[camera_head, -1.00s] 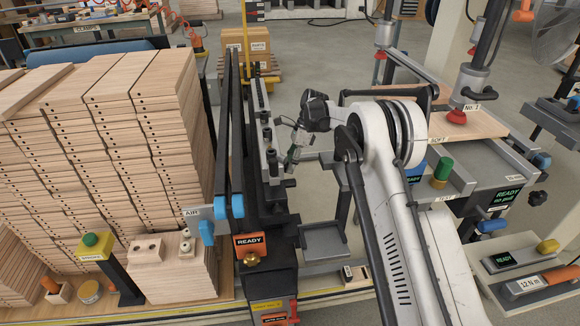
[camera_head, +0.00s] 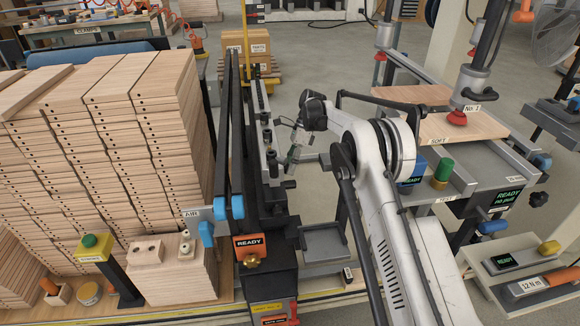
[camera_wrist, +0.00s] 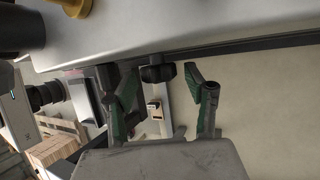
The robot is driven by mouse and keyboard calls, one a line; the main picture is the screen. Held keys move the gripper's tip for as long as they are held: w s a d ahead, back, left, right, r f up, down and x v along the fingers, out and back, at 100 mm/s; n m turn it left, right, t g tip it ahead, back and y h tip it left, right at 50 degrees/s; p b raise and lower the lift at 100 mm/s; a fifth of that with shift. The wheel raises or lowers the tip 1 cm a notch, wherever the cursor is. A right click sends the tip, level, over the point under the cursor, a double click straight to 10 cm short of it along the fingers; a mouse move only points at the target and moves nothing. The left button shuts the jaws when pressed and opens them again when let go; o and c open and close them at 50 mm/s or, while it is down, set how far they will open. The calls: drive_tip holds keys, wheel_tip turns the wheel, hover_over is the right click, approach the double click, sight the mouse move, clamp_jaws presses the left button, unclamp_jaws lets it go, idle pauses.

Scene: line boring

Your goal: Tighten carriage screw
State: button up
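My gripper (camera_wrist: 161,80) is open in the wrist view, its two green-padded fingers standing apart. A black knob-like screw head (camera_wrist: 157,73) shows between the fingertips, just under the edge of a pale metal bar; I cannot tell whether a finger touches it. In the head view my gripper (camera_head: 292,157) points down at the right side of the boring machine's black carriage (camera_head: 268,205). The screw itself is too small or hidden to make out there.
The machine's upright metal bar with black spindles (camera_head: 271,155) stands just left of my gripper. A tall stack of drilled boards (camera_head: 120,150) fills the left. An orange READY sign (camera_head: 249,245) is at the machine's front. A grey tray (camera_head: 325,242) sits below right.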

drive_tip(key=v, duration=1.2)
idle(0.3)
drive_tip(key=shift+s, duration=0.1)
drive_tip(key=shift+r, duration=0.1)
